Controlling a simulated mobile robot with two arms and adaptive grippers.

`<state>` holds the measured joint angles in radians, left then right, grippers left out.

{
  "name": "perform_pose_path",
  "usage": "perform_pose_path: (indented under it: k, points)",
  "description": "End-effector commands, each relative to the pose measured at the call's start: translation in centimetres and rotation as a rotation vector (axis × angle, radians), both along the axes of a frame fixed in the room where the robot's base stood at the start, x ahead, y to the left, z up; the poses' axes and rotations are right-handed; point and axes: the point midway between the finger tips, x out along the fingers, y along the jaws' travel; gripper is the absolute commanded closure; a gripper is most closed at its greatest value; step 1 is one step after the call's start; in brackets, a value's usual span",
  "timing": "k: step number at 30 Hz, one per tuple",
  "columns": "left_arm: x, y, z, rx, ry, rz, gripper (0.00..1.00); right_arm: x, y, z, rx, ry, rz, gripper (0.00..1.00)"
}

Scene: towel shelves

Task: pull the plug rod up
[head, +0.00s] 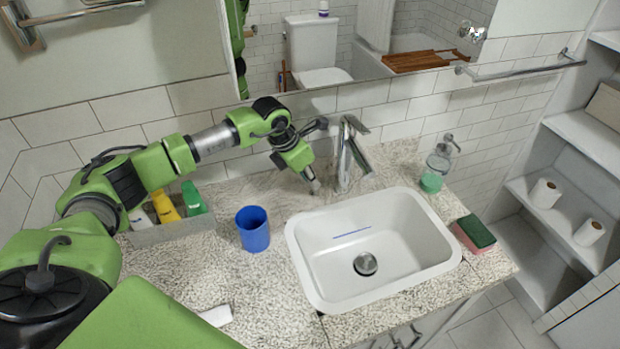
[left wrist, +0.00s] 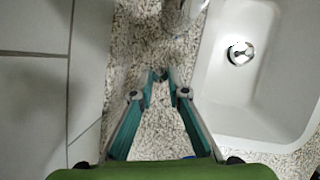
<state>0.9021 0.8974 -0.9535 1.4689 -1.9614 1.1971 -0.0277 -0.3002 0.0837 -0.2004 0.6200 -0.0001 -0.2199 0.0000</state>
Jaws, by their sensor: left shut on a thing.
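My left gripper (head: 313,185) reaches down to the counter, just left of the chrome faucet (head: 346,160). In the left wrist view its fingertips (left wrist: 160,76) are closed together beside the faucet base (left wrist: 185,12), on a small dark thing that looks like the top of the plug rod. The fingers hide most of the rod, and its height is hard to tell. The metal drain plug (head: 365,263) sits in the bottom of the white sink (head: 304,270); it also shows in the left wrist view (left wrist: 240,53). My right gripper is not in view.
A blue cup (head: 253,230) stands left of the sink. Several bottles sit in a grey tray (head: 175,232) behind my left arm. A soap dispenser (head: 436,170) and a green-and-pink sponge (head: 475,233) are on the right. A blue stick (head: 351,233) lies in the sink.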

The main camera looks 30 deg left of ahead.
Motion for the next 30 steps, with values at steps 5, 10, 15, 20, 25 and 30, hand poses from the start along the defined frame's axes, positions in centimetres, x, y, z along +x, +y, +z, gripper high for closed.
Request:
perform_pose_path:
  k: [5, 10, 15, 20, 25, 30]
  points:
    - [0.1, 0.1, 2.0, 0.001, -0.003, 0.001, 1.00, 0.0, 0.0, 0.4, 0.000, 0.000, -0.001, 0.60]
    - [0.0, 0.1, 2.7, 0.001, 0.000, 0.000, 1.00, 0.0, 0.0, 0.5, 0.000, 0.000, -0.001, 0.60]
    - [0.1, 0.1, 2.8, 0.001, -0.003, 0.001, 0.80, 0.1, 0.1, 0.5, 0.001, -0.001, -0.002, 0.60]
    - [0.0, 0.1, 2.7, 0.001, -0.002, 0.001, 0.68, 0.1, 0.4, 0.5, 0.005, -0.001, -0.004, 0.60]
    - [0.0, 0.0, 2.6, 0.001, 0.000, 0.000, 0.68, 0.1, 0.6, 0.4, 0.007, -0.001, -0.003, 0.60]
    - [-0.2, 0.2, 3.3, 0.002, -0.003, 0.001, 0.68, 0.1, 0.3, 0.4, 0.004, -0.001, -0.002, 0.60]
